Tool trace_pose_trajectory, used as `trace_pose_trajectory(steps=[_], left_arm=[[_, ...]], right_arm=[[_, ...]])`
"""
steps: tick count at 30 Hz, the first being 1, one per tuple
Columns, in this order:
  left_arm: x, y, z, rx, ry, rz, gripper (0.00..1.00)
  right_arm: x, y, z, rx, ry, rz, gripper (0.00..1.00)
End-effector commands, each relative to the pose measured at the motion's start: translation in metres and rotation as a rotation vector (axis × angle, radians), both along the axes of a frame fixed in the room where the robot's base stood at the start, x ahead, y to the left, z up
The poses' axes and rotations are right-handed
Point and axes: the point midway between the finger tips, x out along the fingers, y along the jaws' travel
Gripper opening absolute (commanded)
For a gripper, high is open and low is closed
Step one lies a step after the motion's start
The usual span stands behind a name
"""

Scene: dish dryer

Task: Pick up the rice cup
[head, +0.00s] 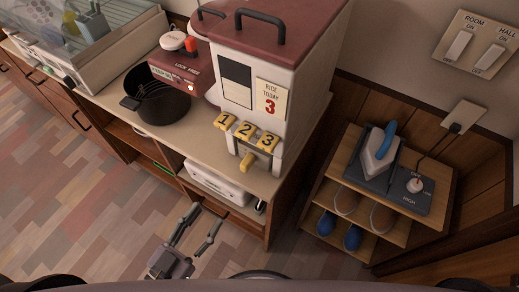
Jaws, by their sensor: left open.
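I cannot make out a rice cup for certain. The rice dispenser (235,106) stands on the counter, cream with a dark red top, a "RICE TODAY 3" card and yellow keys marked 1, 2 and 3. A yellow part (258,162) sticks out at its lower front, beneath the keys. My left gripper (207,214) is open and empty at the bottom of the head view, over the floor in front of the cabinet. Its two fingers are spread apart, below the dispenser in the picture. My right gripper is not in view.
A black pan (165,103) sits on the counter left of the dispenser, and a dish dryer (75,30) stands farther left. A white box (216,184) sits on the shelf below. A small rack (392,206) with an iron and slippers stands right. The left floor is clear.

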Motion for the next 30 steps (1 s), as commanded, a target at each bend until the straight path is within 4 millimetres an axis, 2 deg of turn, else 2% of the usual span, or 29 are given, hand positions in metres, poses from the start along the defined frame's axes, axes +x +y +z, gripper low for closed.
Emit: trace_pose_trajectory(steps=[2,5,18,26,30], left_arm=[[0.002,-0.003,0.01,-0.015,-0.014,-0.004,0.42],[0.013,-0.01,0.013,-0.02,-0.021,-0.003,0.42],[0.091,-0.056,0.012,-0.017,-0.018,-0.003,0.42],[0.108,-0.066,0.01,-0.016,-0.015,-0.004,0.42],[0.124,-0.078,0.01,-0.017,-0.017,-0.004,0.42]], right_arm=[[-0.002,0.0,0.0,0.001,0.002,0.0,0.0],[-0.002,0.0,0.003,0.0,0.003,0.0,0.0],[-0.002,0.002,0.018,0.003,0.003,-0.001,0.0],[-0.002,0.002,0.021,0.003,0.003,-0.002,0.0],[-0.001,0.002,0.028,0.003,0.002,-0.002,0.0]])
